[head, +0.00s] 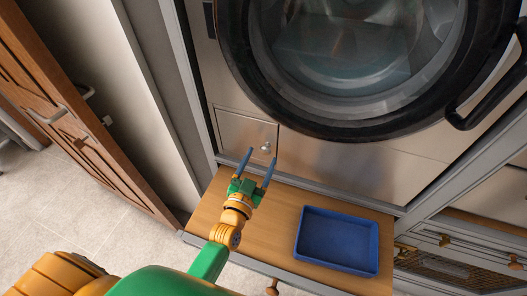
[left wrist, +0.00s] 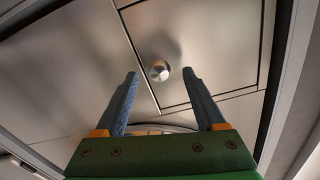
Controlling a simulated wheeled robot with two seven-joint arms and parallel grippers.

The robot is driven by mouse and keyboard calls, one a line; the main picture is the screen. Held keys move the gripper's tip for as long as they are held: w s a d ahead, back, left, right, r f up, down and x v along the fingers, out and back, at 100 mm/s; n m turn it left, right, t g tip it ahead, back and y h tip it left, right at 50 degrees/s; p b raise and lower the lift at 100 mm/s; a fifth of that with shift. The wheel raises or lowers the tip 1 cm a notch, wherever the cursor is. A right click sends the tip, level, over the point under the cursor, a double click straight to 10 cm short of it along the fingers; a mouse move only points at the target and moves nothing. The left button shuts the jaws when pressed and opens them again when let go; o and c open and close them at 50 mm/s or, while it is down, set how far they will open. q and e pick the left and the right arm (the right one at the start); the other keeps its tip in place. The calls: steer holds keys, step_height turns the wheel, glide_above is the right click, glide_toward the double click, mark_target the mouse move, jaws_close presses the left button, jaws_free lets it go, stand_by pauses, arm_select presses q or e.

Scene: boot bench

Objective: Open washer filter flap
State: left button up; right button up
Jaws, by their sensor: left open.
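The washer filter flap (head: 243,138) is a square metal panel at the lower left of the washer front, and it looks closed. Its small round knob (head: 265,147) sits near the flap's right edge. In the left wrist view the flap (left wrist: 205,40) fills the upper middle, and the knob (left wrist: 160,70) lies just beyond and between my fingertips. My left gripper (head: 257,163) is open, its two blue fingers pointing at the flap, with nothing between them. The fingers appear apart from the knob. My right gripper is not in view.
A wooden bench top (head: 275,220) lies below the washer, with an empty-looking blue tray (head: 337,240) at its right. The round washer door (head: 345,130) is above. A wooden door (head: 70,110) stands at the left. Wire-fronted drawers (head: 460,270) are at the lower right.

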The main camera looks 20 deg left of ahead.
arm_select(q)
steer(key=shift+w+d, duration=0.1)
steer(key=shift+w, duration=0.9)
jaws_close()
stand_by(0.6)
